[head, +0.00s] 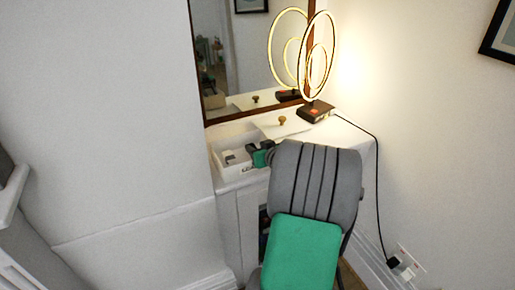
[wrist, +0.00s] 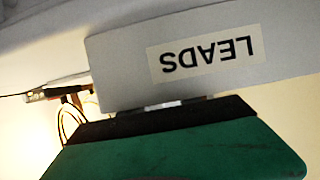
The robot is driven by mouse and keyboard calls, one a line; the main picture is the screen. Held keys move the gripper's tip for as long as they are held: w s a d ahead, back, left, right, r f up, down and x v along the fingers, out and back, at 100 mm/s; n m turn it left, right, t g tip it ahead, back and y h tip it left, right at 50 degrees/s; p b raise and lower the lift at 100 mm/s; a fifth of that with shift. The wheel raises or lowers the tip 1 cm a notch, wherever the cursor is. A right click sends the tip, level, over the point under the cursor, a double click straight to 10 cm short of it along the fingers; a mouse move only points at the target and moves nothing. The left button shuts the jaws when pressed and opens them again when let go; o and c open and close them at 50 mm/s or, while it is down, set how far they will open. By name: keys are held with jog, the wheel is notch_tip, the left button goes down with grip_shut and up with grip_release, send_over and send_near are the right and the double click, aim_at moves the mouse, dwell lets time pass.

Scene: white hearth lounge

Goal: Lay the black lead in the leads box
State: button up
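The leads box (head: 236,170) is a white, open-topped box on the left end of the white shelf, with small pale items inside. In the wrist view its wall (wrist: 125,70) fills the upper middle, with an upside-down LEADS label (wrist: 211,55). My gripper (head: 262,155), green and dark, is at the box's right end, very close to it. Its green and black body also shows in the wrist view (wrist: 175,150), just below the box wall. Its fingertips are mostly hidden, so I cannot tell its opening. A black lead (head: 376,180) runs from the lamp down to a wall socket; I see no separate loose black lead.
A lit ring lamp (head: 315,110) stands on the shelf right of the box. A mirror (head: 245,60) is behind. The plug (head: 393,262) sits at a low wall socket. The shelf's front right is partly hidden by my arm.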

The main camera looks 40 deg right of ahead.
jog(key=shift+s+a+f, duration=0.15)
jog(key=shift+a+f, duration=0.05)
jog(key=shift+f, duration=0.3)
jog(key=w+r+p+v, duration=0.1)
jog(key=r+v, duration=0.1)
jog(key=v, duration=1)
jog(key=w+a+f+y, duration=0.1)
jog(key=a, duration=0.2)
jog(key=w+a+f+n+g+y, duration=0.1)
jog(key=a, duration=0.2)
jog(key=w+a+f+g+y, duration=0.1)
jog(key=a, duration=0.3)
jog(key=shift+f+n, duration=0.25)
jog(key=shift+n, duration=0.15)
jog(key=s+a+f+n+g+y, duration=0.1)
jog(key=a+f+g, duration=0.1)
jog(key=a, duration=0.4)
jog(key=s+a+f+g+y, duration=0.1)
jog(key=a+g, duration=0.1)
jog(key=a, duration=0.4)
jog(key=s+a+f+g, duration=0.1)
jog(key=s+a+g, duration=0.4)
jog(key=s+a, duration=0.6)
notch_tip(320, 180, up, 10)
jog(key=w+t+h+p, duration=0.1)
jog(key=w+p, duration=0.1)
jog(key=p, duration=0.5)
jog(key=shift+d+n, duration=0.25)
jog(key=shift+n, duration=0.05)
jog(key=shift+w, duration=0.1)
